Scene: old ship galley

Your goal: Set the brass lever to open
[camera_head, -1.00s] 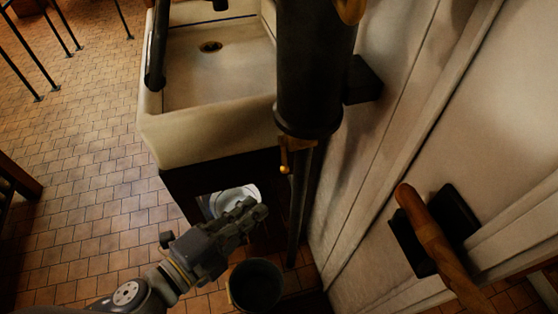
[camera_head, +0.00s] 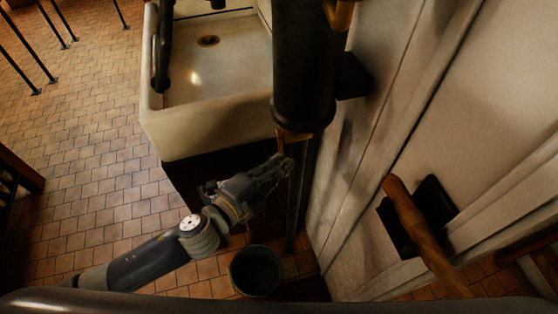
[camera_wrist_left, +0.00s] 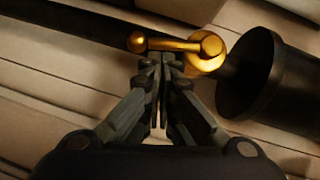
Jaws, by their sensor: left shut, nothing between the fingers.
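The brass lever (camera_wrist_left: 172,44) shows in the left wrist view as a short shiny rod with a small ball at its left end and a larger round brass body at its right. It lies roughly level across that picture, beside a dark pipe. In the head view only a bit of brass (camera_head: 293,136) shows under the thick black pipe. My left gripper (camera_head: 283,165) is just below it, in front of the thin lower pipe. In the left wrist view its shut fingertips (camera_wrist_left: 161,60) are at the rod, holding nothing; contact is unclear. My right gripper is out of view.
The thick black pipe (camera_head: 303,75) stands right of the pale sink (camera_head: 190,140). A dark bucket (camera_head: 256,271) is on the tiled floor below my left gripper. A wooden handle (camera_head: 420,230) on a black mount sticks out from the wall at right.

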